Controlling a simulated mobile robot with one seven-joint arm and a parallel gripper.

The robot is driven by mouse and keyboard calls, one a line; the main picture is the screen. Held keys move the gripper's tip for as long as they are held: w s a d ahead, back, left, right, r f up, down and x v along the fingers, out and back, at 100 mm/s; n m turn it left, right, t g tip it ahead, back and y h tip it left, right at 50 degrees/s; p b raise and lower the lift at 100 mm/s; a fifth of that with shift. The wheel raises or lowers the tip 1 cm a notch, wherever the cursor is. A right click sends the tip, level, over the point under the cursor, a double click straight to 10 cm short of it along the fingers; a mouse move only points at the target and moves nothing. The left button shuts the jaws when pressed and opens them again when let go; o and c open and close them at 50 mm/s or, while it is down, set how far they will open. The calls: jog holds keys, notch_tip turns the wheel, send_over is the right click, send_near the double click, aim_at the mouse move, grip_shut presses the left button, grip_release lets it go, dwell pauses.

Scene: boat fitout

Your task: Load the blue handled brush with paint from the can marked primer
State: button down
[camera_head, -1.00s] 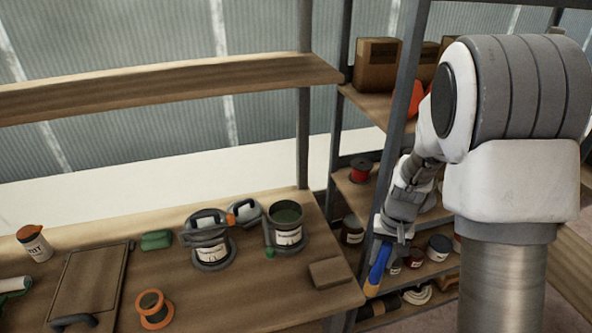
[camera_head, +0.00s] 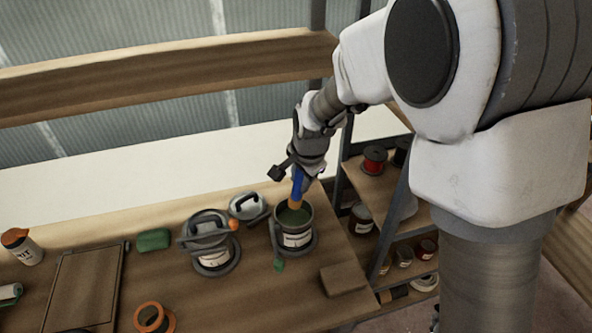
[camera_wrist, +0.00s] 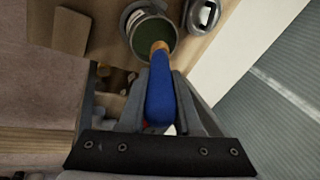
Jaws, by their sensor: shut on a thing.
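My gripper (camera_head: 301,175) is shut on the blue handled brush (camera_head: 297,190), which hangs tip down over the open can (camera_head: 296,239) on the workbench. In the wrist view the blue handle (camera_wrist: 160,98) lies between my fingers (camera_wrist: 158,100), and its wooden end overlaps the mouth of the can (camera_wrist: 147,36). The can holds dark green paint and has a white label too small to read. The bristles are hidden, so I cannot tell whether they touch the paint. A second can (camera_head: 210,256) with a white label stands to the left, with a grey handled thing across its top.
A grey lidded container (camera_head: 247,206) stands behind and between the cans. A brown block (camera_head: 343,279) lies right of the open can. A green block (camera_head: 153,240), a tray (camera_head: 84,290) and an orange spool (camera_head: 153,317) lie left. Shelf posts stand close to the right.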

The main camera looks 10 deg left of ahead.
jog(key=shift+a, duration=0.2)
jog(key=shift+f+b, duration=2.15)
jog(key=shift+f, duration=0.75)
jog(key=shift+f+b, duration=0.5)
jog(key=shift+f, duration=0.15)
jog(key=shift+r+p, duration=2.55)
jog(key=shift+r, duration=1)
